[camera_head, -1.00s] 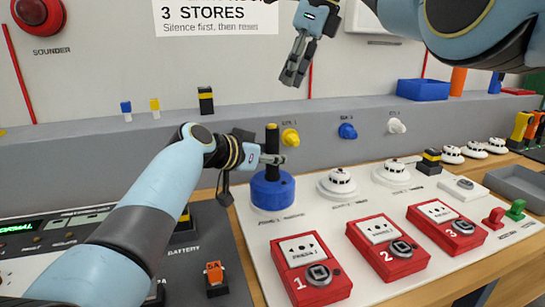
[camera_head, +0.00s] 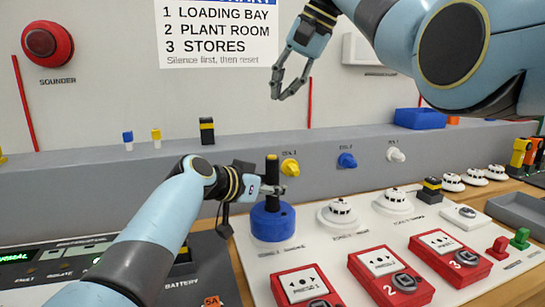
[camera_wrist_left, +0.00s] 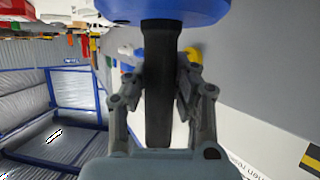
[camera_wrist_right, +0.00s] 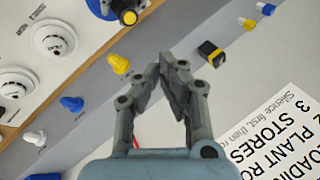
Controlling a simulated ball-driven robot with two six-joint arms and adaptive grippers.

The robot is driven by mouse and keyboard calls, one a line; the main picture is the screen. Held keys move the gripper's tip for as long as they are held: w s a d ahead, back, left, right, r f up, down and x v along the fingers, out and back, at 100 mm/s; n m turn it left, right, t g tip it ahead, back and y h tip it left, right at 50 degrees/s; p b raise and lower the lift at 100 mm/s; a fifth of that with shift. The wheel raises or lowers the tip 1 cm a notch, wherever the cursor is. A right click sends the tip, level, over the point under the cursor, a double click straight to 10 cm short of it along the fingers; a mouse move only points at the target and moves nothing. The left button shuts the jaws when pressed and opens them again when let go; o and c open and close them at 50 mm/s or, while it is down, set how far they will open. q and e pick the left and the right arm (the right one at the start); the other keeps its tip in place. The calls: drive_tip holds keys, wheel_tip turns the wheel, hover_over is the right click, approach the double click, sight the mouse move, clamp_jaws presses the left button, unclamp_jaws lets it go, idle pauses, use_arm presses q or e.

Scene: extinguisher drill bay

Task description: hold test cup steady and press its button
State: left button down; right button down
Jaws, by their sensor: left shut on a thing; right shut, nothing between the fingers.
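The test cup is a blue round base (camera_head: 272,222) with a black upright handle (camera_head: 272,178) and a yellow button (camera_head: 272,156) on top. It stands upright at the left end of the white panel. My left gripper (camera_head: 279,190) is shut on the black handle from the left side. In the left wrist view the handle (camera_wrist_left: 158,95) fills the space between the fingers. My right gripper (camera_head: 284,95) is above the cup, apart from it, shut and empty. In the right wrist view its fingertips (camera_wrist_right: 163,62) converge, and the yellow button (camera_wrist_right: 130,17) shows beyond them.
Red call points (camera_head: 391,277) line the panel front, with white detectors (camera_head: 338,213) behind. A grey ledge with yellow (camera_head: 290,167), blue (camera_head: 347,160) and white knobs runs behind the cup. A black-and-yellow block (camera_head: 207,130) stands on the ledge. The air above the button is clear.

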use_arm(q)
drive_tip(key=shift+f, duration=0.1)
drive_tip(key=shift+s, duration=0.1)
use_arm(e)
drive_tip(key=n+y, duration=0.1)
drive_tip(key=n, duration=0.6)
drive_tip(key=a+n+t+y, duration=0.1)
drive_tip(key=n, duration=0.7)
drive_tip(key=s+a+f+n+y, duration=0.1)
drive_tip(key=n, duration=0.7)
drive_tip(key=shift+a+t, duration=0.25)
drive_tip(key=shift+t, duration=0.15)
